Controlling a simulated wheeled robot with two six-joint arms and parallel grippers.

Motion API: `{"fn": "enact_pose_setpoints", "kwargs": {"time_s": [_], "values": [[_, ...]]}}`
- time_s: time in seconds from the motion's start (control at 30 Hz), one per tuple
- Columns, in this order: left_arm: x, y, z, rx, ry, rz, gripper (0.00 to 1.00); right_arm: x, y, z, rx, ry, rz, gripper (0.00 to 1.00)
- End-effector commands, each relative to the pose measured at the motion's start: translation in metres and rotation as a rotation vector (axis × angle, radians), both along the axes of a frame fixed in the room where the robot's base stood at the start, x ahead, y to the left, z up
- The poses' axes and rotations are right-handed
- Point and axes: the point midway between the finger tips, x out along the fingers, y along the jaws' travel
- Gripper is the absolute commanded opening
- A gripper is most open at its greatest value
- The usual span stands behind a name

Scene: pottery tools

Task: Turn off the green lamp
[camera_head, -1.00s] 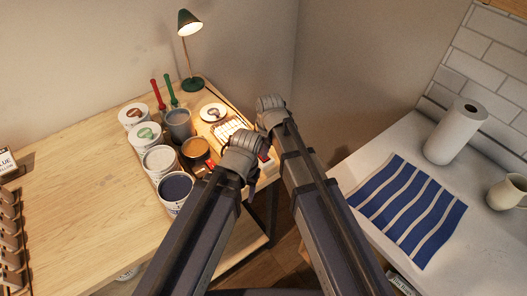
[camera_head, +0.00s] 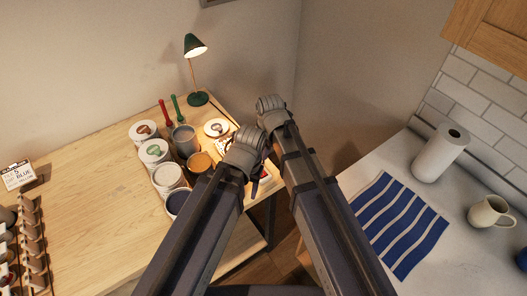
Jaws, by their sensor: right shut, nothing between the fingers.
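The green lamp (camera_head: 194,46) stands upright at the back corner of the wooden table, on a brass-coloured stem and round green base. The underside of its shade glows, so it is lit. No switch can be made out. My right gripper (camera_head: 271,106) is at the far end of the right arm, shut and empty, to the right of the lamp in the picture and apart from it. My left gripper (camera_head: 243,152) is lower, over the table's right edge near the jars; its fingers cannot be made out.
Several glaze jars (camera_head: 168,178) and cups stand on the wooden table (camera_head: 95,205) in front of the lamp, with red and green tools (camera_head: 176,108) behind them. A counter at right holds a paper roll (camera_head: 440,155), striped cloth (camera_head: 398,222) and mug (camera_head: 489,211).

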Motion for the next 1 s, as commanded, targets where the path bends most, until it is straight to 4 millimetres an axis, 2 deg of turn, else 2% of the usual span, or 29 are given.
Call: {"fn": "enact_pose_setpoints", "kwargs": {"time_s": [0.03, 0.2, 0.57, 0.77, 0.87, 1.0], "values": [[0.0, 0.0, 0.015, 0.0, 0.0, 0.002, 0.55, -0.001, -0.001, 0.015, 0.0, 0.0, 0.0, 0.0], [0.0, 0.0, 0.029, -0.001, 0.0, 0.006, 0.55, -0.003, -0.002, 0.029, 0.0, 0.0, 0.0, 0.0], [0.0, 0.0, 0.03, -0.001, 0.0, 0.007, 0.55, -0.003, -0.002, 0.03, 0.0, 0.0, 0.0, 0.0], [0.005, 0.0, 0.03, -0.005, 0.0, -0.024, 0.33, -0.009, -0.005, 0.03, 0.0, 0.007, -0.059, 0.0], [0.013, 0.001, 0.03, -0.012, 0.0, -0.088, 0.22, -0.019, -0.009, 0.03, 0.0, 0.023, -0.178, 0.0], [0.029, 0.005, 0.03, -0.023, 0.001, -0.227, 0.06, -0.039, -0.018, 0.029, -0.004, 0.051, -0.434, 0.0]]}}
